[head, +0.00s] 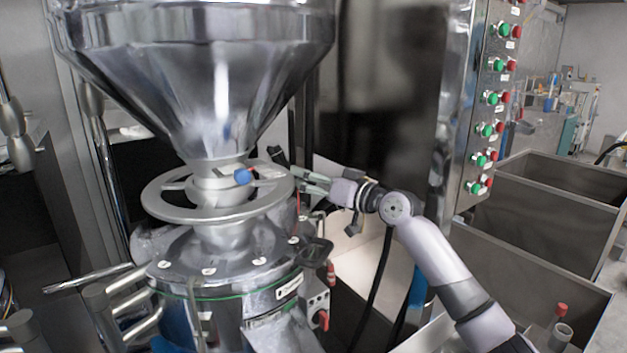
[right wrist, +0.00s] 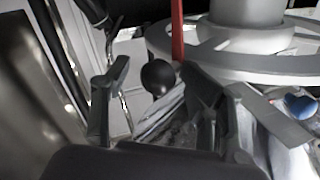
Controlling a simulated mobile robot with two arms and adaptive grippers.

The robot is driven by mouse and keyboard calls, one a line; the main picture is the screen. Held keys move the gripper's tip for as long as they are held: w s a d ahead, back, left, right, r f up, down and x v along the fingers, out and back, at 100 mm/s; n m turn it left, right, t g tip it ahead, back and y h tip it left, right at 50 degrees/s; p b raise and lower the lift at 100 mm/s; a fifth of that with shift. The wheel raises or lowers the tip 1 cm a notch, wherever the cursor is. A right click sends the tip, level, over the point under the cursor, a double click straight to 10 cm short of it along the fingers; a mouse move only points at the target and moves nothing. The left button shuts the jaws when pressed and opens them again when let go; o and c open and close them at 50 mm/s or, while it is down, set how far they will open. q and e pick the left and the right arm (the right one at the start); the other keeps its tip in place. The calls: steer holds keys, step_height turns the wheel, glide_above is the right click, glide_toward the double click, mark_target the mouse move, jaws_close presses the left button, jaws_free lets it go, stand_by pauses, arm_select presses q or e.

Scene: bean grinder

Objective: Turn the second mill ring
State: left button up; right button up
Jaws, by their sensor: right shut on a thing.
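The mill ring (head: 167,207) is a silver spoked handwheel around the neck under the steel hopper. It fills the upper right of the right wrist view (right wrist: 290,66). My right gripper (head: 285,168) is at the ring's right edge in the head view. In the right wrist view, one finger of the right gripper (right wrist: 160,95) overlaps the ring's edge and the other stands apart to the left. The gripper is shut on the ring, but the exact contact is hard to see. A blue knob (head: 243,176) sits by the neck. My left gripper is out of view.
The large steel hopper (head: 200,80) hangs directly above the ring, and the grinder body (head: 225,265) is below it. A control panel (head: 485,110) with green and red buttons stands at the right. A black ball knob (right wrist: 158,76) shows behind the fingers. Open metal bins (head: 540,240) stand at right.

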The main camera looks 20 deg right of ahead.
steer(key=v, duration=1.1)
steer(key=shift+s+d, duration=0.15)
steer(key=shift+s, duration=0.2)
